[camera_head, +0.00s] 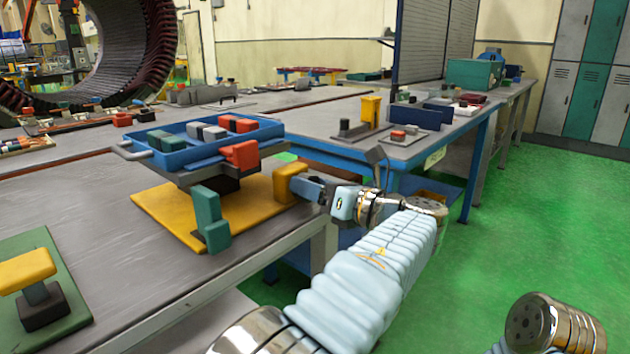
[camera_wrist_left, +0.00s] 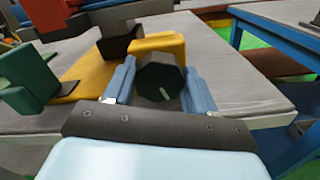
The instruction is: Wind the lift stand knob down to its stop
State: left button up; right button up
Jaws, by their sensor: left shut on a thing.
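The lift stand has a yellow base plate (camera_head: 165,212) on the grey bench, with a blue tray (camera_head: 190,160) raised on a dark column above it. A yellow block (camera_head: 290,183) stands at the plate's right side; it also shows in the left wrist view (camera_wrist_left: 155,43). In the left wrist view, a dark round knob (camera_wrist_left: 158,80) with a pale mark low on its face sits in front of that block. My left gripper (camera_head: 308,190) is shut on the knob, a blue finger on each side. In the head view the knob is hidden. My right gripper is out of view.
The tray holds red, grey and green blocks. A green upright block (camera_head: 210,218) stands at the plate's front edge. A green board (camera_head: 65,290) with a yellow-topped part lies at the left. A blue-framed bench (camera_head: 385,150) stands beyond my left arm. Green floor is clear at the right.

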pick_arm(q)
jog(key=shift+a+n+p, duration=0.15)
jog(key=shift+n+p, duration=0.2)
jog(key=shift+n, duration=1.25)
jog(key=o, duration=1)
jog(key=shift+o, duration=0.2)
jog(key=v, duration=1.4)
